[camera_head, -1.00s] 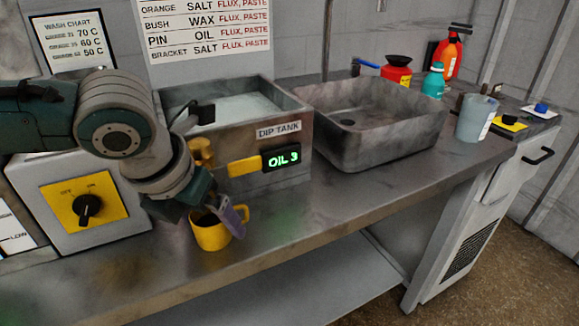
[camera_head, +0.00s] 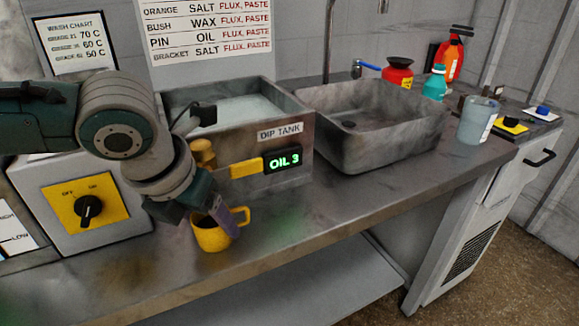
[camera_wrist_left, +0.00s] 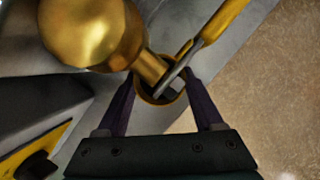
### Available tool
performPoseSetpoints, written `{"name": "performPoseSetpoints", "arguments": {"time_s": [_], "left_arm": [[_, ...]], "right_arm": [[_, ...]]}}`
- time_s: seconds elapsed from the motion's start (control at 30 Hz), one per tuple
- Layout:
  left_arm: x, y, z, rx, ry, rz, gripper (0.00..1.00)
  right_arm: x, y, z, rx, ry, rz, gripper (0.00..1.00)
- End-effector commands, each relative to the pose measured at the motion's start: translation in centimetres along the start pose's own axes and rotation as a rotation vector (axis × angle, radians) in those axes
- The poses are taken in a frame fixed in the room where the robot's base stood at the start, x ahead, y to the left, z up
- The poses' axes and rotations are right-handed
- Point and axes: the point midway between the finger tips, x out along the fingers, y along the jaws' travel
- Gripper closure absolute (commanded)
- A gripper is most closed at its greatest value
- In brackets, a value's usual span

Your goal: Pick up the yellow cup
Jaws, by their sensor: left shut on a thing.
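The yellow cup (camera_head: 207,238) is upright at the counter's front, below the dip tank. Its handle is on the right in the head view. My left gripper (camera_head: 220,222) reaches down to it from the upper left and is shut on it. In the left wrist view the two purple fingers (camera_wrist_left: 163,104) stand on either side of the cup (camera_wrist_left: 148,96), partly hidden by a brass knob (camera_wrist_left: 88,30). I cannot tell whether the cup's base still touches the counter. My right gripper is not in view.
The dip tank (camera_head: 295,135), with a brass tap and a yellow lever (camera_head: 246,168), is close behind the gripper. A switch box (camera_head: 118,222) is left of the cup. A sink (camera_head: 385,145) is further right. The counter (camera_head: 330,205) right of the cup is clear.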

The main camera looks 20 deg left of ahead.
Motion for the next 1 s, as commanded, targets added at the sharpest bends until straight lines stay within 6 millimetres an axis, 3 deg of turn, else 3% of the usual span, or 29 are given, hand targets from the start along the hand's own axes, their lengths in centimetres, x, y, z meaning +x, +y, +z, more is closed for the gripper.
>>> {"name": "performPoseSetpoints", "arguments": {"time_s": [0.17, 0.33, 1.0], "left_arm": [[-0.6, 0.0, 0.2, 0.0, -0.001, 0.0, 0.92], [-1.4, 0.1, -1.8, 0.002, 0.002, 0.001, 0.92], [-6.4, 0.0, -13.9, 0.0, 0.003, -0.002, 0.92]], "right_arm": [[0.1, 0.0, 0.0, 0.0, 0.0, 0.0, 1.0], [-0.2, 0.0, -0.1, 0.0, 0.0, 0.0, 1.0], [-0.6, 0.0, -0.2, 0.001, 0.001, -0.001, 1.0]]}}
